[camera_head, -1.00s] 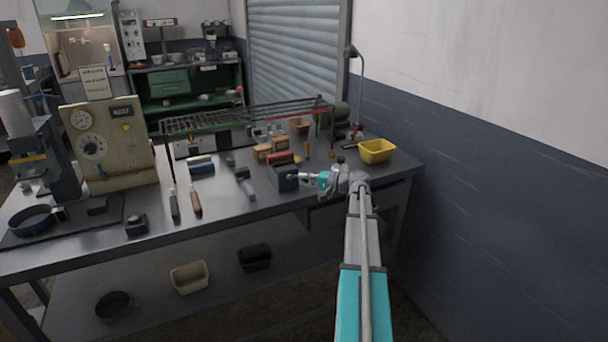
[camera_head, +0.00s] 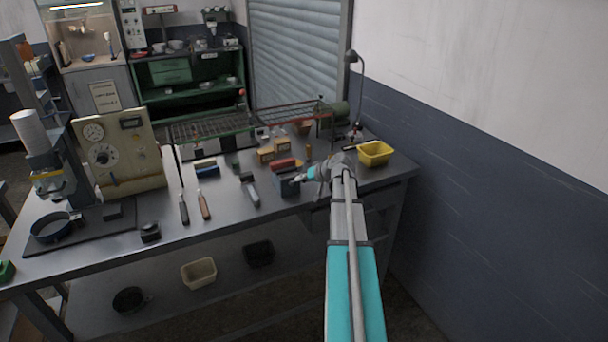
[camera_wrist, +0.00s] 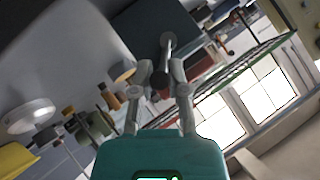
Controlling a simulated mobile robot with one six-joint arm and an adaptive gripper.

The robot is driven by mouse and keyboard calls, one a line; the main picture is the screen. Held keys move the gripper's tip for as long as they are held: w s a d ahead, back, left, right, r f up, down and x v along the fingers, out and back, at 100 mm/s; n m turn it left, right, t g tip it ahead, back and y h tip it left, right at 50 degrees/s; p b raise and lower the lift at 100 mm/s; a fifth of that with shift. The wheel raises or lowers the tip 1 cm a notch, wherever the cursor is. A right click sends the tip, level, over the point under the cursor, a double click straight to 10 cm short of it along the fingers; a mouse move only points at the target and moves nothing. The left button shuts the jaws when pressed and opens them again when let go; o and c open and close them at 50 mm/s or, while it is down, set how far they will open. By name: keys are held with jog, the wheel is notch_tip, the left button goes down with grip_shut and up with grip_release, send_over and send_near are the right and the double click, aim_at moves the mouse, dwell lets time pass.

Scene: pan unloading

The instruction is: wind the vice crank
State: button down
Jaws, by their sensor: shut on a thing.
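The vice (camera_head: 288,187) is a dark block with a red top on the bench, near its front edge right of the middle. In the wrist view its dark body (camera_wrist: 146,27) fills the top middle. A grey crank (camera_wrist: 168,44) sticks out of it towards my gripper and ends in a dark knob. My gripper (camera_wrist: 161,76) is shut on the crank, with a finger on each side of the knob. In the head view my gripper (camera_head: 301,179) is at the vice's right side; the crank there is too small to make out.
A yellow bin (camera_head: 375,153) stands right of my wrist, near the wall. A hammer (camera_head: 251,192) and two handled tools lie to the left. A wire rack (camera_head: 212,126) and small boxes are behind.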

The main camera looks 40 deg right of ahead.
aim_at(293, 181)
jog(key=n+h+p, duration=0.1)
jog(key=a+r+g+h+p, duration=0.1)
jog(key=shift+w+a+n+h, duration=0.1)
jog(key=shift+a+n+h, duration=0.15)
jog(key=shift+n+h, duration=0.15)
jog(key=shift+w+a+r+n+g+h+p, duration=0.1)
jog(key=shift+a+n+g+h+p, duration=0.2)
jog(key=shift+h, duration=0.45)
jog(key=shift+w+a+n+g+h+p, duration=0.1)
jog(key=shift+a+n+h, duration=0.2)
jog(key=shift+n+h, duration=0.35)
jog(key=c, duration=0.6)
grip_release()
jog(key=shift+c, duration=0.2)
jog(key=shift+d+m, duration=0.2)
jog(key=shift+m, duration=0.05)
